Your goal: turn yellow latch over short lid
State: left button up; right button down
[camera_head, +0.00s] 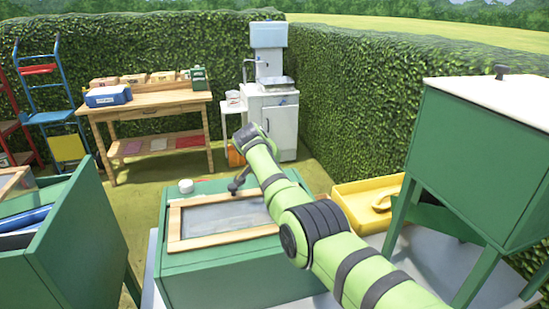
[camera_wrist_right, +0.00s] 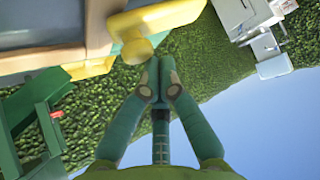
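A green chest (camera_head: 225,285) with a wood-framed, glazed lid (camera_head: 215,215) stands at the front middle of the head view. My right arm reaches over it from the lower right, and its gripper (camera_head: 238,184) is near the lid's back edge. In the right wrist view the two fingers of this gripper (camera_wrist_right: 160,68) meet at their tips, with nothing visible between them. A rounded yellow piece (camera_wrist_right: 137,50), possibly the yellow latch, is just left of the fingertips; contact is unclear. The latch is not distinguishable in the head view. My left gripper is not in view.
A small white round item (camera_head: 186,186) sits on the chest's back left corner. A yellow tray (camera_head: 365,196) and a tall green box (camera_head: 480,150) stand to the right. An open green bin (camera_head: 75,245) is at the left. A wooden workbench (camera_head: 150,108) stands behind.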

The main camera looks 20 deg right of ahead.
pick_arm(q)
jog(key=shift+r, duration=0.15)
pick_arm(e)
jog(key=shift+s+a, duration=0.1)
jog(key=shift+a, duration=0.3)
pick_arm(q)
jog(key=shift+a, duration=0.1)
pick_arm(e)
jog(key=shift+w+d+p, duration=0.1)
jog(key=shift+w+p, duration=0.1)
jog(key=shift+p, duration=0.1)
jog(key=shift+w+a, duration=0.25)
jog(key=shift+w, duration=0.4)
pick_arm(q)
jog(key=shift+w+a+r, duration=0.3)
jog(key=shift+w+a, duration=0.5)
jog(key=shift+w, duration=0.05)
pick_arm(e)
jog(key=shift+s+d, duration=0.1)
jog(key=shift+d, duration=0.05)
